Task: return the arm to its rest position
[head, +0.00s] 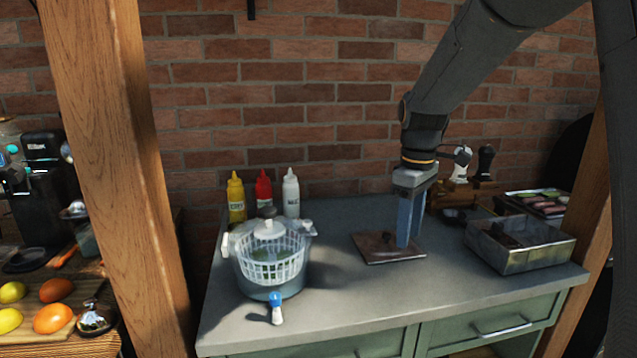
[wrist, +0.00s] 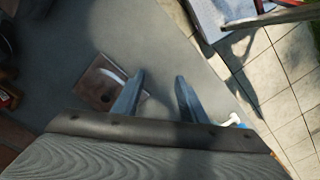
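My gripper (head: 410,215) hangs from the arm over the grey-green counter (head: 340,295), pointing down. Its two long blue-grey fingers stand apart, and nothing shows between them. The same board (wrist: 97,95) is left of the fingers in the wrist view.
A salad spinner with a white basket (head: 272,262) stands on the left. Yellow (head: 236,200), red (head: 263,188) and white (head: 291,193) bottles stand behind it. A metal tray (head: 520,255) is on the right. Wooden posts (head: 120,170) flank the counter; a brick wall (head: 290,90) is behind.

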